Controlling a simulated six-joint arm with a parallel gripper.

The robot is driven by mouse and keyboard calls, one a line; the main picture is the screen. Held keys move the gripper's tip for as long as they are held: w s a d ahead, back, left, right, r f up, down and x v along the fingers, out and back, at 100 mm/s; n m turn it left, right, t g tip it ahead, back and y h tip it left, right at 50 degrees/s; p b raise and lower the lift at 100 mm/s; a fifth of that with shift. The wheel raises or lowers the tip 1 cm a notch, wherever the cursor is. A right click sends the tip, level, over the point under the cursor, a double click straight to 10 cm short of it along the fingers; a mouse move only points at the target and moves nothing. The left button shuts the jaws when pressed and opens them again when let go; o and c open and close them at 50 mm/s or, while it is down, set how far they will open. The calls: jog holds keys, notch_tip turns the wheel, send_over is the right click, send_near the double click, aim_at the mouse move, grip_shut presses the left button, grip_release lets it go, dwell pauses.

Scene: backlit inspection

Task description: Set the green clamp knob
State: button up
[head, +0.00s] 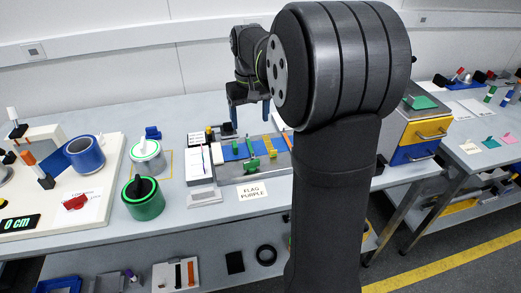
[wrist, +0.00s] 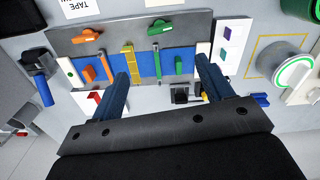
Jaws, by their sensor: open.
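The green clamp knob (wrist: 160,27) lies on the bare grey strip of a fixture plate (wrist: 120,28), beyond my fingertips in the wrist view. In the head view the green knob (head: 252,165) is on the plate's near side. An orange knob (wrist: 87,35) sits on the same grey strip. My gripper (wrist: 161,66) is open, its two blue fingers spread over the plate's blue band (wrist: 143,66), with nothing between them held. In the head view my gripper (head: 250,112) hangs above the far side of the fixture, apart from the knob.
A yellow ruler-like strip (wrist: 129,62), a green bar (wrist: 157,63) and an orange bar (wrist: 108,68) cross the blue band. A small black device (wrist: 181,96) stands near the right finger. A "FLAG PURPLE" card (head: 252,191) lies before the fixture. A green-rimmed drum (head: 143,204) stands left.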

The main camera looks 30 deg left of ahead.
aim_at(252, 164)
notch_tip(252, 164, down, 16)
jog(key=shift+f, duration=0.15)
dwell(0.3)
jog(key=c, duration=1)
